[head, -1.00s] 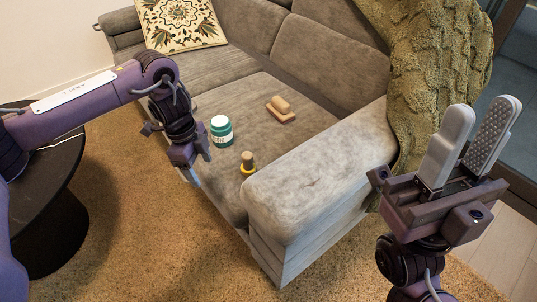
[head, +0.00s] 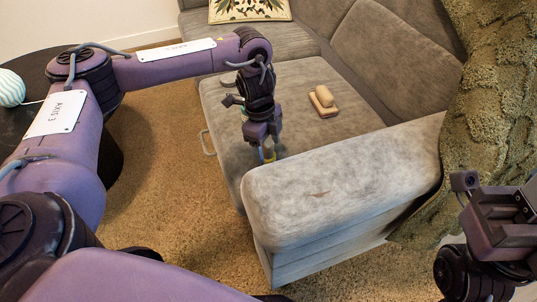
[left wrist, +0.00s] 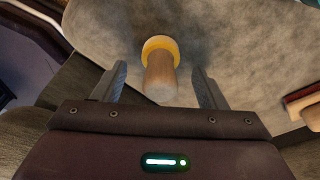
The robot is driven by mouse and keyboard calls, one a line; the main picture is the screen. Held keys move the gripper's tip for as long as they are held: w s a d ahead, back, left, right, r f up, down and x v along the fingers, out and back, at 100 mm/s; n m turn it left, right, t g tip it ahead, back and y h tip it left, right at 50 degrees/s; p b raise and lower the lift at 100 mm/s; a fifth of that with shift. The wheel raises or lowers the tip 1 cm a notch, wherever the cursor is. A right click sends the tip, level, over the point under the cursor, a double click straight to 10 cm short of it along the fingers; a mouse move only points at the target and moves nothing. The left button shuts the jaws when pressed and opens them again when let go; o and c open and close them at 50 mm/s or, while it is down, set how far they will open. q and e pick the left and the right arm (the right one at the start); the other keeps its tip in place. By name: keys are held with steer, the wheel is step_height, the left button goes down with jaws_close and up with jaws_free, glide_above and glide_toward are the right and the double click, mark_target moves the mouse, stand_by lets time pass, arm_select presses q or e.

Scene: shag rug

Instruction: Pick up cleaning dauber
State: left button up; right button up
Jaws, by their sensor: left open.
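The cleaning dauber, with a wooden handle and a yellow collar, shows in the left wrist view (left wrist: 161,75), between the two fingers of my left gripper (left wrist: 158,90). Clear gaps show on both sides of the handle, so the fingers are open and not gripping it. In the head view my left gripper (head: 268,150) points down at the seat beside the sofa's armrest, and only a small yellow part of the dauber (head: 269,156) shows there. My right gripper (head: 500,215) is at the right edge, its fingers out of frame.
A wooden brush-like block (head: 323,101) lies on the grey sofa seat (head: 345,75). The padded armrest (head: 340,185) stands close to my left gripper. A green knitted throw (head: 490,110) hangs at the right. A dark round table (head: 25,125) is at the left.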

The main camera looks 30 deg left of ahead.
arm_select(q)
steer(key=f, duration=0.2)
steer(key=shift+d+f+b, duration=0.2)
steer(key=shift+f+b, duration=0.1)
steer(key=shift+c, duration=0.5)
steer(key=c, duration=1)
steer(key=shift+r, duration=0.15)
